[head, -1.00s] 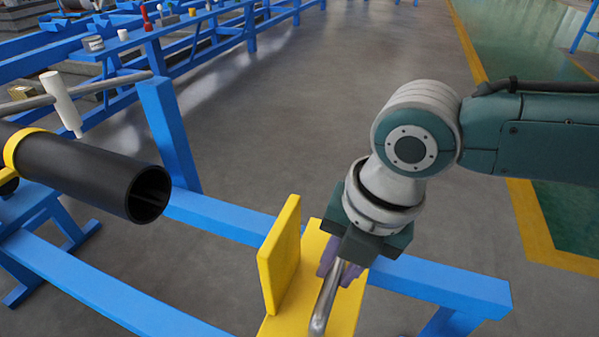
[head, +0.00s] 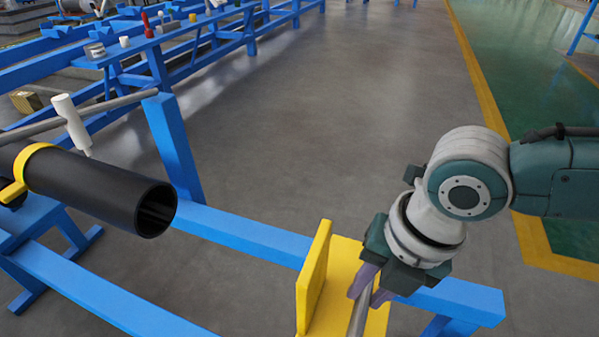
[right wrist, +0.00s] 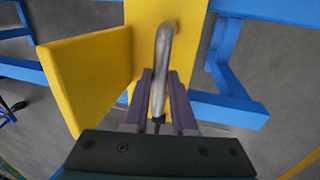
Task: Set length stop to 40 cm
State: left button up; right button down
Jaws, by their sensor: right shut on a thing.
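The length stop is a yellow upright plate (head: 313,275) on a yellow base (head: 345,255), straddling the blue rails. A grey metal handle (head: 358,312) rises from the base; the right wrist view shows the handle (right wrist: 162,50) bent at its top. My right gripper (head: 368,284) is shut on the handle, its purple fingers on either side; they also show in the right wrist view (right wrist: 158,88). The stop plate stands apart from the open end of a black pipe (head: 110,195), to the pipe's right. No scale marks are readable. My left gripper is out of view.
A yellow clamp band (head: 30,165) is around the pipe. A blue post (head: 170,145) and a white-headed tool (head: 70,122) stand behind it. The blue rail (head: 240,232) runs on to the right under the stop. Grey floor lies open behind.

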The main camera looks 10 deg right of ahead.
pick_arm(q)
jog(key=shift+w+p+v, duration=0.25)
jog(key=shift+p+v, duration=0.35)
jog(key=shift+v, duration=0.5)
pick_arm(e)
jog(key=s+d, duration=0.3)
jog(key=d, duration=0.2)
jog(key=shift+s, duration=0.2)
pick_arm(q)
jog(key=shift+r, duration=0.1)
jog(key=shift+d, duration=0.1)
pick_arm(e)
jog(key=c, duration=0.7)
grip_release()
jog(key=shift+c, duration=0.2)
pick_arm(q)
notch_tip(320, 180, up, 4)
jog(key=p, duration=0.4)
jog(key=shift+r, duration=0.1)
pick_arm(e)
jog(key=v, duration=1)
jog(key=shift+w, duration=0.1)
